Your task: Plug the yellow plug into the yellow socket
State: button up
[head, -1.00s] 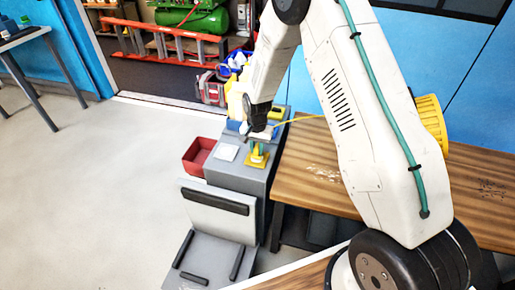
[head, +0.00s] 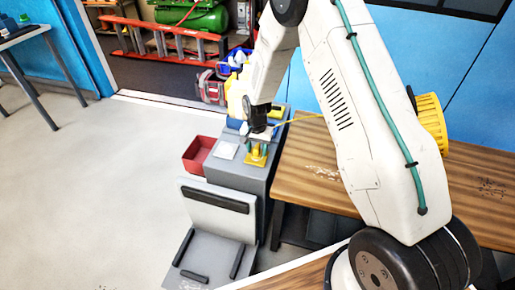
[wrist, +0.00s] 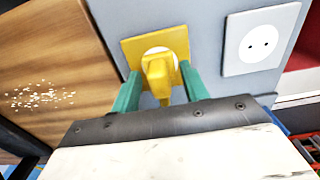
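The yellow socket (wrist: 133,50) is a square yellow plate with a white round face on the grey box top; it also shows in the head view (head: 257,161). The yellow plug (wrist: 158,74) stands at the middle of that face and appears seated in it; the contact itself is hidden behind the plug body. My gripper (wrist: 161,86) has its two teal fingers on either side of the plug, spread apart, with a narrow gap showing beside it. In the head view my gripper (head: 257,145) is directly above the socket.
A white two-hole socket (wrist: 262,42) sits beside the yellow one. A red bin (head: 199,155) is left of the grey box (head: 240,178). A wooden table (head: 310,165) stands at right. A yellow cord (head: 300,119) runs rightward from near my gripper.

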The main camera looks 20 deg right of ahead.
jog(key=shift+r, duration=3.9)
